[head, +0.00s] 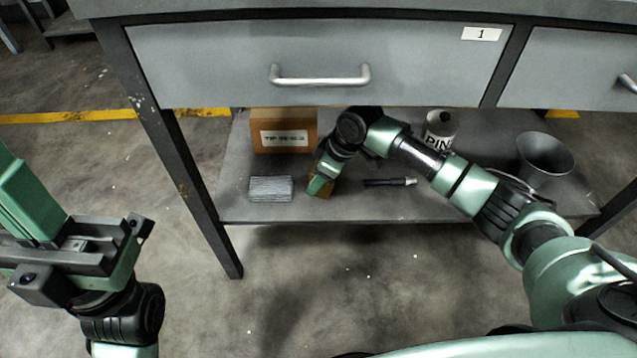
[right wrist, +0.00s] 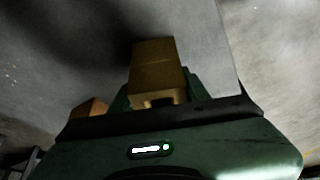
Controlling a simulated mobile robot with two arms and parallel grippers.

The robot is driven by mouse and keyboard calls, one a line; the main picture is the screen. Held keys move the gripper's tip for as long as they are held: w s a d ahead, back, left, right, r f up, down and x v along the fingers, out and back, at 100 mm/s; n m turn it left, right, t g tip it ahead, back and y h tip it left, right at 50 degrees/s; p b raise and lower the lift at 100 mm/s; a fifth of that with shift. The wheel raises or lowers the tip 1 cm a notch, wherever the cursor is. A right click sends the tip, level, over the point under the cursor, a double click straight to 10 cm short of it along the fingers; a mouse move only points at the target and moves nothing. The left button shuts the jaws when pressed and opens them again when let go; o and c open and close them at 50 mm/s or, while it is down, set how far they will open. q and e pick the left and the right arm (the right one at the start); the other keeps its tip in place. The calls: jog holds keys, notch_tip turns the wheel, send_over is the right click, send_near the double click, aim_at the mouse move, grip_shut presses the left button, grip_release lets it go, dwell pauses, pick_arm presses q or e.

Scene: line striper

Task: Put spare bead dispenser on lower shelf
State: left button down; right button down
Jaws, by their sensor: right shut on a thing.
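My right gripper (head: 320,186) reaches in under the drawers, low over the lower shelf (head: 342,207). It is shut on a small tan-brown block-like thing, which I take to be the spare bead dispenser (right wrist: 153,68). In the right wrist view it stands out between the green fingers; in the head view the gripper mostly covers it. I cannot tell whether it touches the shelf. My left gripper (head: 75,240) is at the left, in front of the table and away from the shelf; its opening is unclear.
On the shelf are a brown labelled carton (head: 283,131), a grey ribbed block (head: 270,189), a dark marker-like stick (head: 390,182), a can (head: 440,125) and a grey funnel-shaped vessel (head: 545,155). A drawer (head: 310,60) hangs above. A table leg (head: 185,170) stands at left.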

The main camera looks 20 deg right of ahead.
dwell(0.3)
jog(key=c, duration=0.7)
grip_release()
jog(key=shift+f, duration=0.15)
